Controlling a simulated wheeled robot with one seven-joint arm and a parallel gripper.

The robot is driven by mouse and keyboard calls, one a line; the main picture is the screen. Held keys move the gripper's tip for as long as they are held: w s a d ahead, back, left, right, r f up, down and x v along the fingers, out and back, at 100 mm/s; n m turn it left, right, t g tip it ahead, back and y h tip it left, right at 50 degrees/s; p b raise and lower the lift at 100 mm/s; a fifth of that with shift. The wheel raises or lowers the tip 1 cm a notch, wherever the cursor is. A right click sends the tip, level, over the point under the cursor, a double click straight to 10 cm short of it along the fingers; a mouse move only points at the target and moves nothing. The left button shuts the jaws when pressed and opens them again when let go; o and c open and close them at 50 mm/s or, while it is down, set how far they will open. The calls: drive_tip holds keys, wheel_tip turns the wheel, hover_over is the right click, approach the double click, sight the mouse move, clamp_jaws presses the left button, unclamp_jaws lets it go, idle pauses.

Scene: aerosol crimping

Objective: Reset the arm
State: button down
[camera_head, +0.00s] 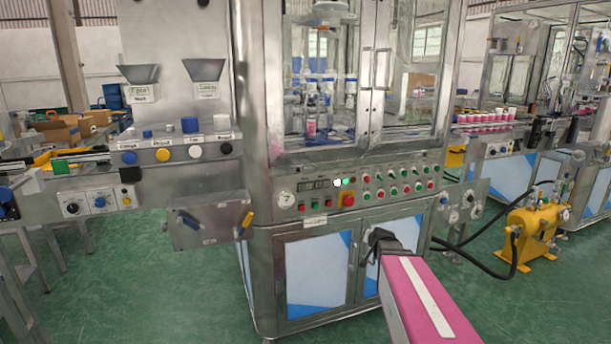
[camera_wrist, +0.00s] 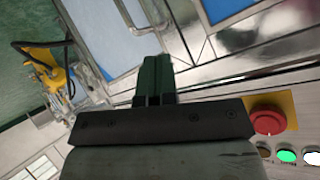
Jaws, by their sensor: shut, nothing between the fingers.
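My arm, with a pink and white top, reaches in from the bottom right of the head view. My gripper (camera_head: 373,240) is a dark shape at its far end, in front of the crimping machine (camera_head: 350,220), just below the control panel. In the wrist view my gripper (camera_wrist: 153,72) shows its dark fingers together, with nothing between them. The panel's red emergency button on a yellow plate (camera_wrist: 267,121) is beside the gripper base in the wrist view, and the same red button (camera_head: 348,199) shows in the head view. Whether the fingertips touch the machine cannot be told.
The control panel (camera_head: 325,183) carries several coloured buttons. A yellow pump (camera_head: 535,232) with black hoses stands on the floor at right. A grey box with a yellow handle (camera_head: 210,220) juts out at left. Green floor (camera_head: 170,290) is clear at front left.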

drive_tip(key=s+a+f+n+g, duration=0.1)
drive_tip(key=s+a+f+g, duration=0.1)
drive_tip(key=s, duration=0.5)
drive_tip(key=s+a+f+n+g, duration=0.2)
drive_tip(key=s+g, duration=0.3)
drive_tip(key=s, duration=0.3)
drive_tip(key=s+a+f+n+g, duration=0.1)
drive_tip(key=s+a+f+g, duration=0.2)
drive_tip(key=s, duration=0.5)
drive_tip(key=shift+s+a+f+n+g, duration=0.15)
drive_tip(key=shift+a+f+n+g, duration=0.15)
drive_tip(key=shift+a+f+g, duration=0.15)
idle(0.9)
drive_tip(key=w+d+r+m+t+h, duration=0.1)
drive_tip(key=w+d+r+t, duration=0.3)
drive_tip(key=w, duration=0.7)
drive_tip(key=w+d+r+m+t+h, duration=0.1)
drive_tip(key=w+d+m+t, duration=0.1)
drive_tip(key=w+d+t, duration=0.7)
drive_tip(key=w+d+r+m+t+h, duration=0.1)
drive_tip(key=w+d+r+t+h, duration=0.1)
drive_tip(key=w+d+r+t, duration=0.2)
drive_tip(key=w+d+r+m+t+h, duration=0.2)
drive_tip(key=d+r, duration=0.6)
drive_tip(key=r, duration=0.4)
drive_tip(key=w+t+h, duration=0.1)
drive_tip(key=w+t, duration=0.1)
drive_tip(key=t, duration=0.1)
drive_tip(key=shift+r, duration=0.2)
